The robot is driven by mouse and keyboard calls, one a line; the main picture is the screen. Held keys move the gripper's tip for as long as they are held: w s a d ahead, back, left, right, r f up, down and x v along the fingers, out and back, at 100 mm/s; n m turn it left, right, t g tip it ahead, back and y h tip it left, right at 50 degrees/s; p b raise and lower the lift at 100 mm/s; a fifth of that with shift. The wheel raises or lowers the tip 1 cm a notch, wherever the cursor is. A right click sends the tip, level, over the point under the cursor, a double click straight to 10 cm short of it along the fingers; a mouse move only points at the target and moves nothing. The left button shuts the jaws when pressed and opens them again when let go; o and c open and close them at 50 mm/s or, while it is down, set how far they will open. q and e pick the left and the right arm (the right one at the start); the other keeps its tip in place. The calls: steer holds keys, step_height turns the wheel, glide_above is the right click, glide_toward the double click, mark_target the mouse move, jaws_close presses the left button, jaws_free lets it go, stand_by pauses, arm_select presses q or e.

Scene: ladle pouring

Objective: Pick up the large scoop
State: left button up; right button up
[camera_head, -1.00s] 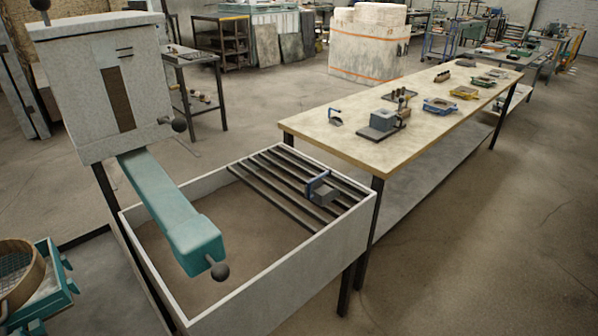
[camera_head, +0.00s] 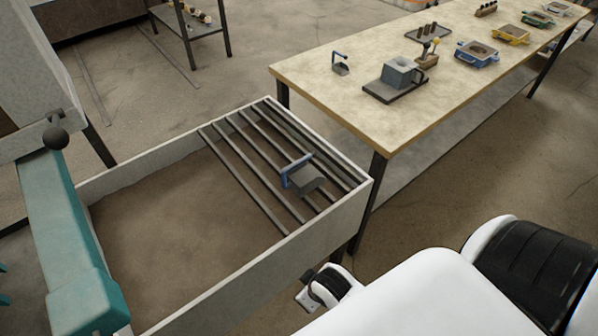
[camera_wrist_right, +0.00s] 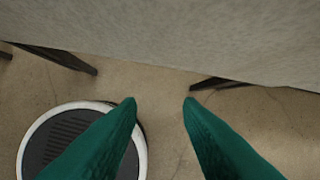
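A scoop with a blue handle and a grey, box-like head (camera_head: 305,178) rests on the dark bars across the right part of the sand box; it looks the larger of two scoops. A similar scoop (camera_head: 340,64) stands on the long table. My right arm reaches in from the lower right of the head view, outside the box and apart from the scoops. In the right wrist view my right gripper (camera_wrist_right: 160,102) has two green fingers spread apart with nothing between them.
The box's front wall (camera_head: 262,285) lies close to my right arm. The long table (camera_head: 335,93) holds a grey block on a board (camera_head: 400,75) and several small frames. A teal machine arm (camera_head: 65,230) hangs over the box's left side.

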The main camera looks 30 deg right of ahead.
step_height(320, 180, up, 9)
steer(key=w+r+n+t, duration=0.9)
steer(key=w+r+t, duration=0.2)
steer(key=w+r, duration=0.7)
steer(key=w+a+r+n+t+y, duration=0.45)
steer(key=r+n+y, duration=0.25)
steer(key=r+n, duration=0.25)
steer(key=s+a+r+n+g+y, duration=0.1)
steer(key=a+r+n+g+y, duration=0.15)
steer(key=a+n+y, duration=0.4)
steer(key=s+a+r+n+g+y, duration=0.1)
steer(key=r+n+g+y, duration=0.2)
steer(key=n, duration=0.7)
steer(key=n+g+h+p, duration=0.3)
steer(key=n+g+h, duration=0.9)
steer(key=n+h, duration=0.45)
glide_above(302, 159)
steer(key=shift+n, duration=0.35)
steer(key=f, duration=1.6)
steer(key=shift+s+d, duration=0.15)
steer(key=shift+d, duration=0.15)
steer(key=f, duration=0.1)
steer(key=f+p, duration=0.1)
steer(key=f, duration=0.2)
steer(key=shift+a+f, duration=0.35)
steer(key=shift+f, duration=0.05)
steer(key=shift+w+f, duration=0.2)
steer(key=shift+f, duration=0.4)
jaws_close()
